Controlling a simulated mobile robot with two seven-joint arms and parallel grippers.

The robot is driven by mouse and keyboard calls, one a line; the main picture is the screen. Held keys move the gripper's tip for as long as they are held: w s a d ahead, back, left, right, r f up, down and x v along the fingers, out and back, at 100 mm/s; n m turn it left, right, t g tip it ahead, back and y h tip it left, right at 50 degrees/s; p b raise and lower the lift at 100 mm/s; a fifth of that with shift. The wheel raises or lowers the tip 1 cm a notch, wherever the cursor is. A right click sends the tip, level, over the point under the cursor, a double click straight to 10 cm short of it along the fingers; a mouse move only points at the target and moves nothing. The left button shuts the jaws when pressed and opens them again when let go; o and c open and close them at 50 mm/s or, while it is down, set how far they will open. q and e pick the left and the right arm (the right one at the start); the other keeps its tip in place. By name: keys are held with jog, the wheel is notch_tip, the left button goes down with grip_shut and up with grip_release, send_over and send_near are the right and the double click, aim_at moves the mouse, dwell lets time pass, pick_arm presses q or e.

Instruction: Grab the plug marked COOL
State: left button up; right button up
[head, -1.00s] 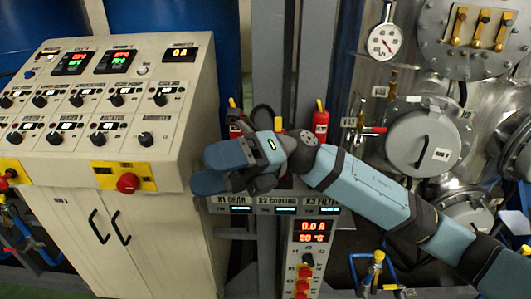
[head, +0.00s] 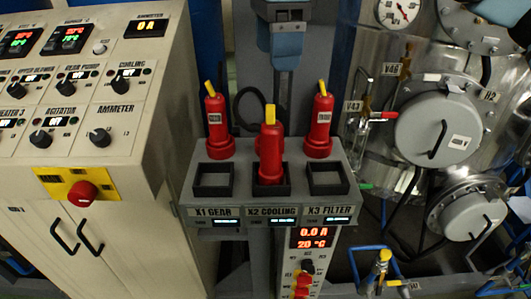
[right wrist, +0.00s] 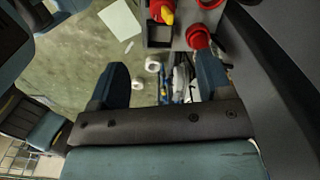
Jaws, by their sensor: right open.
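Three red plugs with yellow tips stand at the grey socket box in the head view: a left plug (head: 218,130), a middle plug (head: 269,145) and a right plug (head: 319,130). Their small labels are too blurred to read. The middle plug appears to stand in the X2 COOLING socket (head: 288,189); the others stand behind empty X1 and X3 sockets. My right gripper (head: 285,45) shows at the top, apart from the plugs. In the right wrist view its fingers (right wrist: 162,72) are spread and empty, with red plugs at the top edge. My left gripper is out of view.
A control panel (head: 75,110) with knobs and a red button (head: 82,193) stands at the left. A steel vessel with a round hatch (head: 438,128) and valves fills the right. A grey post (head: 285,95) rises behind the plugs.

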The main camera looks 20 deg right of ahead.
send_over(270, 121)
jog(key=f, duration=0.7)
jog(key=shift+s+d+f, duration=0.15)
jog(key=shift+s+d, duration=0.15)
jog(key=shift+s, duration=0.05)
jog(key=f, duration=0.1)
jog(key=f+p, duration=0.1)
jog(key=f, duration=0.3)
jog(key=shift+w+a+f, duration=0.2)
jog(key=shift+w+a, duration=0.15)
jog(key=shift+a, duration=0.05)
jog(key=shift+f, duration=0.4)
jog(key=shift+c, duration=0.4)
jog(key=shift+r, duration=0.1)
grip_shut()
